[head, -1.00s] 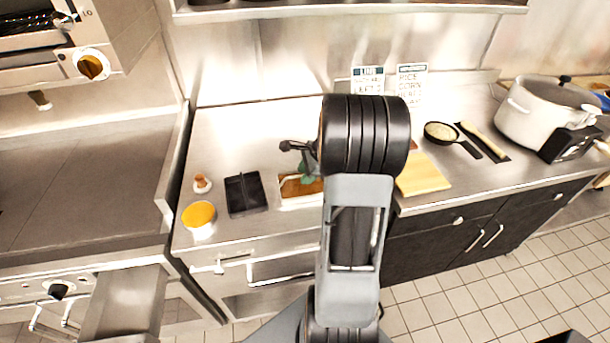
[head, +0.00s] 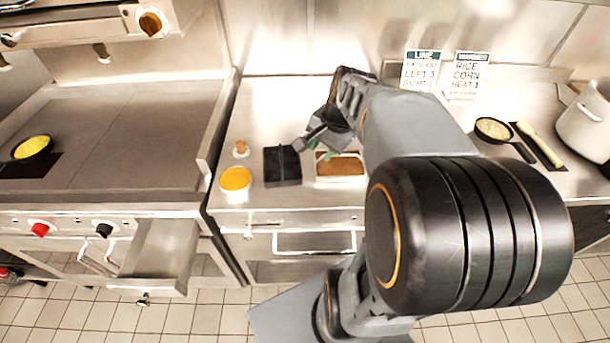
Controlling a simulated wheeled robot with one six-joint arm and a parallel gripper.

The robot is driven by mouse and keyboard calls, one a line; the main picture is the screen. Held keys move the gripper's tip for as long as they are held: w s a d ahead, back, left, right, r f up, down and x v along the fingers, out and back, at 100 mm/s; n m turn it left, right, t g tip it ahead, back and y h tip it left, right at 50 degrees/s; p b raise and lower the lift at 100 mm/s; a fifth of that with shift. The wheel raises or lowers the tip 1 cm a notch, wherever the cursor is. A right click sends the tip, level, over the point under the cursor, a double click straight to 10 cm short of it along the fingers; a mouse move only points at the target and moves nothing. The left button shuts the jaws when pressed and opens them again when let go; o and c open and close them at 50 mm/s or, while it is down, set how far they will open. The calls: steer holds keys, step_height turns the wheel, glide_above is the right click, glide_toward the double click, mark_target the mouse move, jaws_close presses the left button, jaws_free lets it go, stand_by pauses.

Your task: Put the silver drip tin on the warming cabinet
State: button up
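My gripper (head: 304,143) hangs low over the steel counter, pointing left, close to a black divided tray (head: 282,166) and a shallow tray with brown contents (head: 340,166). Its fingers are small and dark, so I cannot tell if they are open or holding anything. I cannot pick out a silver drip tin for certain. A silver drawer-like box (head: 165,250) juts from the griddle front, with a knob at its front end. I cannot tell which unit is the warming cabinet; a steel unit with drawer handles (head: 310,220) is under the counter.
A white tub of yellow food (head: 235,179) and a small brown-topped item (head: 241,149) stand left of the black tray. The griddle (head: 110,140) holds a pan of yellow food (head: 33,148). Signs (head: 420,70), a pan (head: 493,129) and a pot (head: 588,125) are to the right.

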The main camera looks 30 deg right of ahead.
steer(key=s+a+f+n+t+h, duration=0.1)
steer(key=s+a+n, duration=0.5)
steer(key=a+n, duration=0.4)
steer(key=n, duration=0.2)
steer(key=shift+s+a+n+h, duration=0.2)
steer(key=shift+s+n+h, duration=0.1)
steer(key=shift+s, duration=0.1)
